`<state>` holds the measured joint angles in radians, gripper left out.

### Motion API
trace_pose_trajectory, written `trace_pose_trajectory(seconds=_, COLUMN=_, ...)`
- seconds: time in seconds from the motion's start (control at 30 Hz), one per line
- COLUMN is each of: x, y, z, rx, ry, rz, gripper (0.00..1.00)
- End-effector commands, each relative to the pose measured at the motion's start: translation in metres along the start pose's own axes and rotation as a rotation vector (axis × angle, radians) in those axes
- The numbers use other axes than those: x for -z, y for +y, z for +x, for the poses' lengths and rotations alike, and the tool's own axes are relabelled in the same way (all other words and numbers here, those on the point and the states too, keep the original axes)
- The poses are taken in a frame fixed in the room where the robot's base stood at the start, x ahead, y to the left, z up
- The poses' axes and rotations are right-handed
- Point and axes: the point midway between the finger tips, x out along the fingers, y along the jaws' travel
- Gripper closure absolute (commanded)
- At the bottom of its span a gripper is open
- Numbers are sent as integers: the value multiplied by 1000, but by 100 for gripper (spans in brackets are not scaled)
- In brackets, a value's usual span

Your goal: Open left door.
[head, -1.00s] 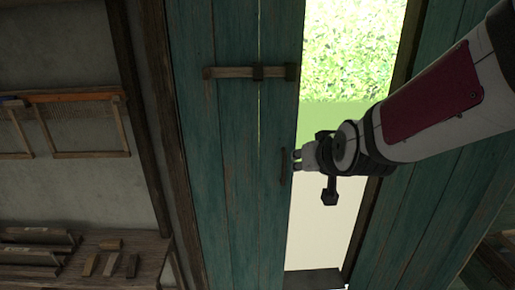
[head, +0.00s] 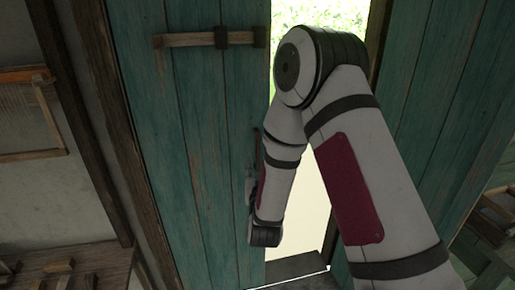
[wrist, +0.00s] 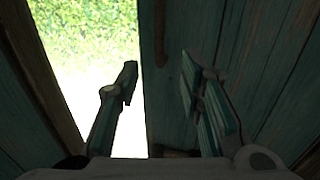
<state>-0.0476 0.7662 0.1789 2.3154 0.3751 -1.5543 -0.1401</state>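The left door (head: 205,150) is a teal plank door with a wooden latch bar (head: 200,40) across its upper part. It stands ajar, with a bright gap to its right. A slim dark handle (head: 259,150) runs upright near its free edge, partly behind my arm. My gripper (head: 250,188) is at this edge in the head view, mostly hidden by my wrist. In the wrist view my gripper (wrist: 158,85) is open and empty. Its left finger is over the bright gap, its right finger over the door planks. The handle (wrist: 160,35) shows ahead between the fingers.
The right door (head: 440,110), also teal, stands right of the gap. A dark wooden post (head: 90,110) borders the left door. A wooden frame (head: 35,120) hangs on the left wall, above a bench (head: 95,262). Grass (wrist: 80,30) shows outside.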

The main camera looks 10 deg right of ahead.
Motion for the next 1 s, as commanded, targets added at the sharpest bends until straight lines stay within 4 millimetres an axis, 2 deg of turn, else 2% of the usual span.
trace_pose_trajectory(seconds=0.4, x=1, y=1, z=77, rx=-2, ry=2, rz=1, gripper=65)
trace_pose_trajectory(seconds=0.6, x=0, y=1, z=110, rx=-2, ry=0, rz=1, gripper=65)
trace_pose_trajectory(seconds=0.8, x=0, y=0, z=126, rx=0, ry=-1, rz=0, gripper=65)
trace_pose_trajectory(seconds=1.0, x=1, y=0, z=130, rx=1, ry=-1, rz=0, gripper=65)
